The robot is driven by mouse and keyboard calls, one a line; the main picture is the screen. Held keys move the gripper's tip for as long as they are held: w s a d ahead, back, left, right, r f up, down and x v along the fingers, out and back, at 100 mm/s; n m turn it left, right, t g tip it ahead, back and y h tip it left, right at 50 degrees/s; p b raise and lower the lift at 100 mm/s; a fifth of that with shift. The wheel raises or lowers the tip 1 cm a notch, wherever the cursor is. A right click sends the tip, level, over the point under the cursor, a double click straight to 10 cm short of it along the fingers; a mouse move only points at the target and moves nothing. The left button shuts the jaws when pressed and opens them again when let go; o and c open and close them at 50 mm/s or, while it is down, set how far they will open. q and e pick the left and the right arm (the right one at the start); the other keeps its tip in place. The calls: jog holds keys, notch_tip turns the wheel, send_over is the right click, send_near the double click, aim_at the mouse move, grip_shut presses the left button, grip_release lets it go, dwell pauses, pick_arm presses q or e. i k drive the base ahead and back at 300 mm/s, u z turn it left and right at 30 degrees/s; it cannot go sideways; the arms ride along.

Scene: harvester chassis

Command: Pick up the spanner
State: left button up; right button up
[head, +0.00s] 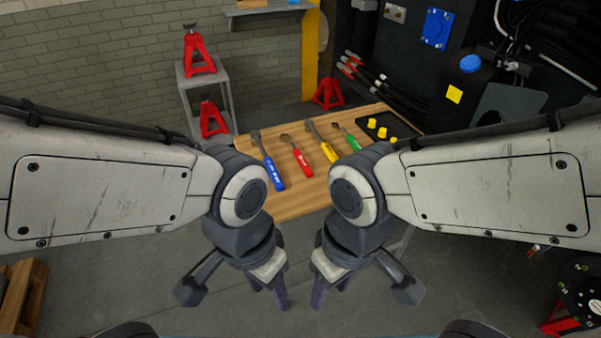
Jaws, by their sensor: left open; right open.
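Tools with coloured handles lie side by side on a wooden workbench (300,203) in the head view: a blue-handled tool (275,174), a red-handled tool (302,162), a yellow-handled tool (328,151) and a green-handled tool (352,142). Their grey heads point away from me; they are too small to tell surely which is the spanner. My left gripper (234,289) is open and empty, low in front of the bench. My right gripper (362,289) is also open and empty, beside it to the right. Both are apart from the tools.
A black tray (398,126) with yellow pieces (382,132) sits at the bench's right end. Red jack stands (197,55) are on a grey rack at the back left. Dark machinery (400,60) stands behind right. A wooden crate (22,297) is at lower left.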

aim_at(304, 167)
jog(key=z, duration=0.6)
jog(key=i, duration=0.8)
jog(key=u, duration=0.85)
jog(key=i, duration=0.45)
jog(key=u, duration=0.4)
